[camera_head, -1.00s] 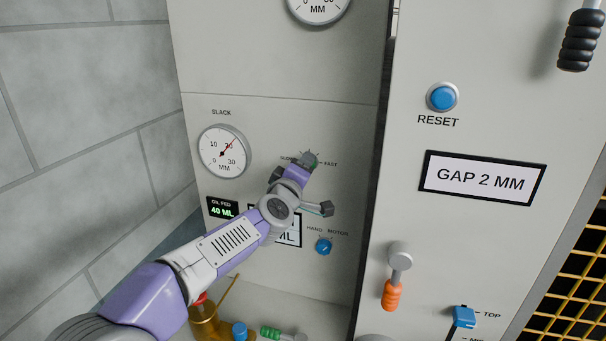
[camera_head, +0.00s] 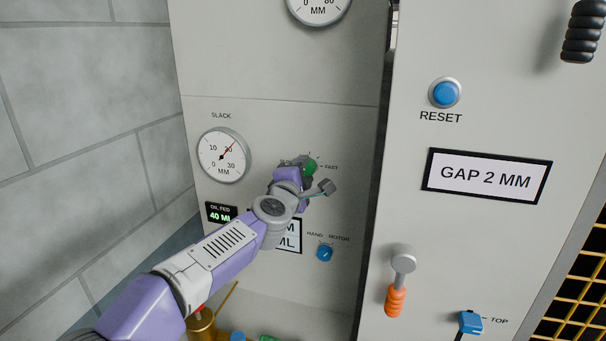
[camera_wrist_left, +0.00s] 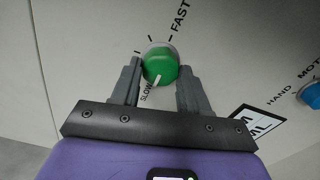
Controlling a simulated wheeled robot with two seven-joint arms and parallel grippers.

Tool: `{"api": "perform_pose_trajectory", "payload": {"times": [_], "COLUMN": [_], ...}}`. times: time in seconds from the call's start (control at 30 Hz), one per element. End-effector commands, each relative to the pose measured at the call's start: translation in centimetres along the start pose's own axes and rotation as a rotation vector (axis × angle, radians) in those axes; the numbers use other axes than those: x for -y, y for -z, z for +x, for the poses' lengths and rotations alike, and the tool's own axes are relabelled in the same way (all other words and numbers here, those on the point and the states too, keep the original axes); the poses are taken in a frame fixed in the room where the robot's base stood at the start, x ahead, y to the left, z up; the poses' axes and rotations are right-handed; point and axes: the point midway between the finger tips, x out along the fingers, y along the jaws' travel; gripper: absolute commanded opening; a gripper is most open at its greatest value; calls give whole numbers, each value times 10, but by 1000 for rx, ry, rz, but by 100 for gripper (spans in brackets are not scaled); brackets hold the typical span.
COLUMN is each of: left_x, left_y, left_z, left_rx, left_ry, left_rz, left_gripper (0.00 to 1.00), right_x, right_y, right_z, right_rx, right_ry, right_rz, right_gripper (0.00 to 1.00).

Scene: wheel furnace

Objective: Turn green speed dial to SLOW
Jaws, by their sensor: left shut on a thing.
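The green speed dial (camera_head: 311,168) is on the grey panel, right of the slack gauge, partly hidden by my left gripper. In the left wrist view the dial (camera_wrist_left: 160,64) sits between the two dark fingers of my left gripper (camera_wrist_left: 158,72), which is shut on it. A white mark on the dial points down and left in that view, toward the SLOW label (camera_wrist_left: 147,93). The FAST label (camera_wrist_left: 181,18) is at the upper right there, and it also shows right of the dial in the head view (camera_head: 331,167). My right gripper is not in view.
The blue hand/motor knob (camera_head: 324,253) is below the dial. The slack gauge (camera_head: 223,155) and oil display (camera_head: 221,212) are to the left. The right panel stands forward, with an orange-handled lever (camera_head: 396,299) and blue reset button (camera_head: 445,93). A brick wall (camera_head: 80,130) is at far left.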

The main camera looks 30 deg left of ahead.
Motion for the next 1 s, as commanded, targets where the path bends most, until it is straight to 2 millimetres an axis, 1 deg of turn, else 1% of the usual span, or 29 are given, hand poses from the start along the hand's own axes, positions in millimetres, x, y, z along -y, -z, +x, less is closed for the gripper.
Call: {"api": "perform_pose_trajectory", "payload": {"times": [0.47,0.5,0.6,0.63,0.9,1.0], "left_x": [0,0,0,0,0,-1], "left_y": [0,0,0,0,0,0], "left_z": [0,0,0,0,0,-6], "left_rx": [0,0,0,0,0,0], "left_ry": [1,1,0,0,0,-1], "left_rz": [-16,-16,-15,-14,-13,-13], "left_gripper": [14,51,66,69,69,69], "right_x": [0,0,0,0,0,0], "right_y": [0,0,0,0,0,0], "right_z": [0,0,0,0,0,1], "right_rx": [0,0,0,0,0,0], "right_ry": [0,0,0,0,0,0], "right_rz": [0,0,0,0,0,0], "right_gripper": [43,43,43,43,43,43]}}
